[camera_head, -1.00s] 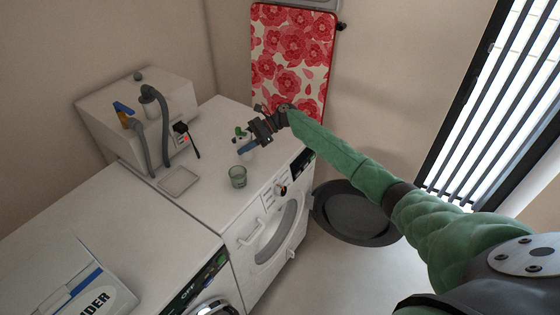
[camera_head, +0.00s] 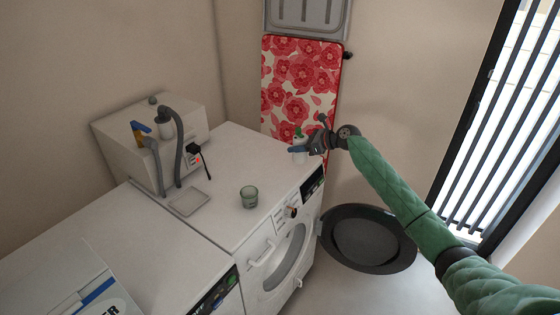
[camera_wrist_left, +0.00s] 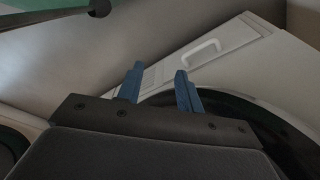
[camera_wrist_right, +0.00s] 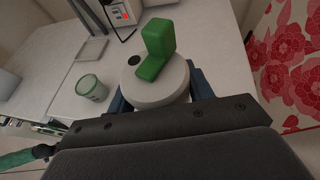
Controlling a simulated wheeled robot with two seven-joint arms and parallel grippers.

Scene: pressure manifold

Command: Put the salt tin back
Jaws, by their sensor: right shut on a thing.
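The salt tin (camera_head: 298,154), white and round with a green piece on top, is near the washing machine's far right corner in the head view. My right gripper (camera_head: 302,151) is shut on it. In the right wrist view the tin's pale top (camera_wrist_right: 157,92) shows between the blue fingers, with an upright green flap and a dark round spot. The tin's base is hidden, so I cannot tell whether it touches the machine top. My left gripper (camera_wrist_left: 158,84) is out of the head view; in its wrist view the blue fingers are apart and empty.
A green glass (camera_head: 249,196) and a shallow tray (camera_head: 190,202) stand on the white washing machine (camera_head: 235,160). A white box unit (camera_head: 120,145) with hoses stands behind. A flowered ironing board (camera_head: 300,80) leans at the wall.

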